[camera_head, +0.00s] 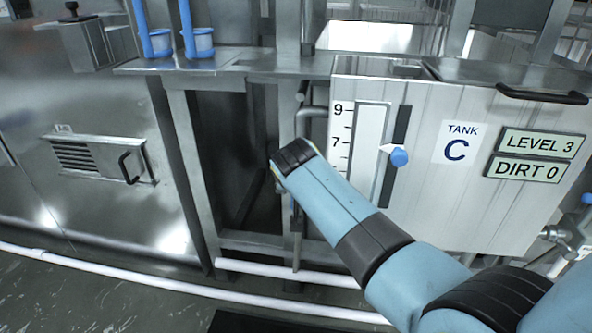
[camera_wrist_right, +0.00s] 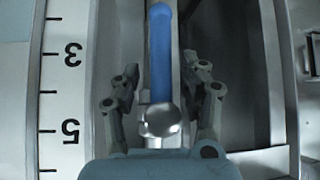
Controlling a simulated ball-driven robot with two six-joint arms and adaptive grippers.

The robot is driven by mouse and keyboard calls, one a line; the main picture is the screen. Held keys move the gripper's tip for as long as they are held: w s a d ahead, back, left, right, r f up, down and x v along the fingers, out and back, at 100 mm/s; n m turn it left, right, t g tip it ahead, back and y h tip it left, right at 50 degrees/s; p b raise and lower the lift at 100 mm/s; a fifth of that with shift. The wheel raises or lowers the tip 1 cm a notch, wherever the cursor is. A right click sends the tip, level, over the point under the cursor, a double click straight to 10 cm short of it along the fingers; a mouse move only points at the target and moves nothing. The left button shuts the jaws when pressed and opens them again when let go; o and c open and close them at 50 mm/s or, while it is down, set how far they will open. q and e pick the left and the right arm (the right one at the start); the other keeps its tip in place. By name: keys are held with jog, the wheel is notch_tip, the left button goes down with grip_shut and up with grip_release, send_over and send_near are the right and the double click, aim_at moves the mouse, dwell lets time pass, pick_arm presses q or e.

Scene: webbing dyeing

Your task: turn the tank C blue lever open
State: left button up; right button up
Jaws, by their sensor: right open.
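Tank C (camera_head: 480,205) is a pale metal box with a "TANK C" label. In the right wrist view, a blue lever (camera_wrist_right: 160,50) runs up the picture from a round silver end (camera_wrist_right: 163,119). My right gripper (camera_wrist_right: 160,76) is open, with one finger on each side of the lever; I cannot tell whether either touches it. In the head view my right arm reaches in from the lower right, to the left of tank C's scale. The arm hides the lever and the gripper there. My left gripper is not in view.
Tank C carries a level scale (camera_head: 366,150) with a blue-knobbed slider (camera_head: 399,157) and signs reading LEVEL 3 (camera_head: 541,144) and DIRT 0 (camera_head: 522,169). Metal frame posts (camera_head: 190,165) stand left of the arm. White pipes (camera_head: 170,288) run low along the floor.

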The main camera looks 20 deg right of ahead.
notch_tip(320, 180, up, 6)
jog(key=shift+f, duration=0.15)
jog(key=shift+s+f, duration=0.1)
dwell(0.5)
